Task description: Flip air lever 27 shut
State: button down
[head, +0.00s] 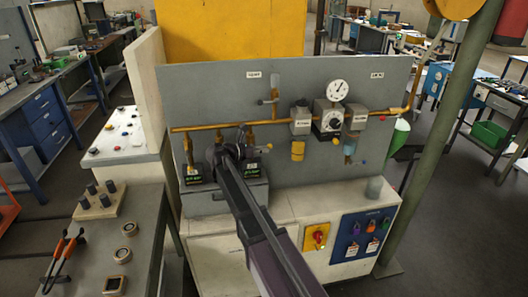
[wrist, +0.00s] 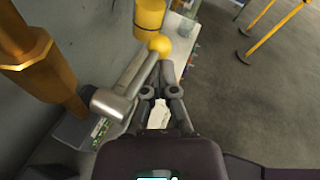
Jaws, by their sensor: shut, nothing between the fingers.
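A grey lever (wrist: 130,84) with a yellow ball knob (wrist: 160,44) runs up and right from a round pivot in the wrist view, beside a thick brass pipe fitting (wrist: 42,72). In the head view a yellow knob (head: 268,147) shows just right of my gripper (head: 228,155), by the lower left of the grey panel. My gripper (wrist: 161,72) is shut and empty. Its fingers lie close along the lever's right side; I cannot tell whether they touch it. My arm hides part of the valve row in the head view. I cannot read the number 27 on any label.
Dark boxes with green displays (head: 194,181) sit below the valves. A green post (head: 440,130) stands at the right.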

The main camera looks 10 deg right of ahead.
jog(key=shift+w+r, duration=0.2)
jog(key=shift+w, duration=0.1)
jog(key=s+a+f, duration=0.1)
jog(key=s+a, duration=0.4)
jog(key=a, duration=0.7)
jog(key=shift+a+b, duration=0.25)
jog(key=shift+b, duration=0.2)
jog(key=shift+d, duration=0.1)
